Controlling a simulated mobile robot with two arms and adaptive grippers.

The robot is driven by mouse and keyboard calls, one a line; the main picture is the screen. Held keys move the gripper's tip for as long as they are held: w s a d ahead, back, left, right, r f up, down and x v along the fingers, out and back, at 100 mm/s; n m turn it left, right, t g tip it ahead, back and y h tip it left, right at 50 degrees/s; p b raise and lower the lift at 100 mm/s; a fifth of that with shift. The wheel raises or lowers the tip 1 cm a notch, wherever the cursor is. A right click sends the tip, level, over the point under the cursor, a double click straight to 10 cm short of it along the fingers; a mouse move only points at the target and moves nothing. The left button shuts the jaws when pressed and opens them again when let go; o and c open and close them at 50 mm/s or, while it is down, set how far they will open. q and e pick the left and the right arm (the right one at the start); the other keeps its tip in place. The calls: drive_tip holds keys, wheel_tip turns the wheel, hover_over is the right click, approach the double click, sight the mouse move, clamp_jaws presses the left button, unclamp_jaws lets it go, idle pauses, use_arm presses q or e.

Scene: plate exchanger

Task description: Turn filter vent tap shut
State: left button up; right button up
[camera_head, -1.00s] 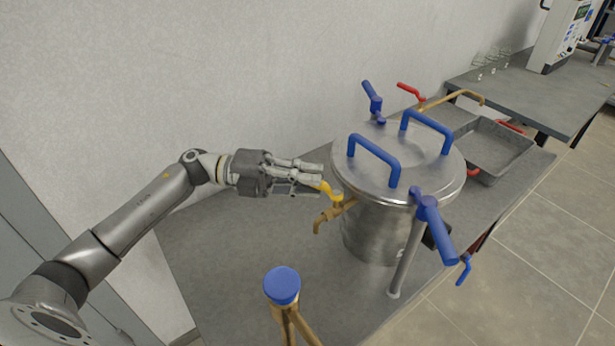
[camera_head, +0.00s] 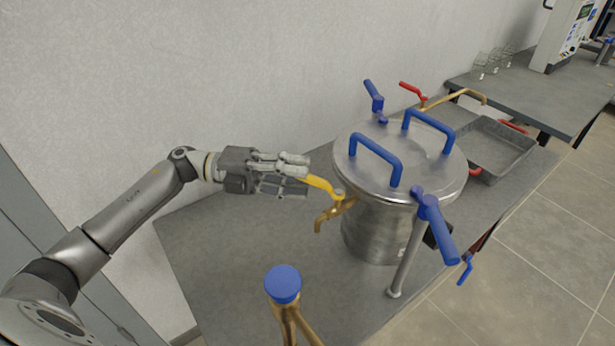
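The filter is a steel pot (camera_head: 375,228) with a round lid and two blue lid handles, on the grey bench. On its left side sits a brass vent tap (camera_head: 328,216) with a yellow lever (camera_head: 321,184). The lever points left and slightly up from the tap body. My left gripper (camera_head: 300,178) is at the lever's outer end, its fingers pointing right. The lever's tip is hidden at the fingers, and I cannot tell whether they are closed on it. My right gripper is not in view.
Blue clamp levers (camera_head: 437,228) stand at the lid's edge. A brass valve with a blue cap (camera_head: 283,284) rises at the bench front. The wall is close behind.

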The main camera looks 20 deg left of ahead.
sight(321, 188)
use_arm(q)
drive_tip(key=v, duration=0.9)
drive_tip(key=shift+a, duration=0.15)
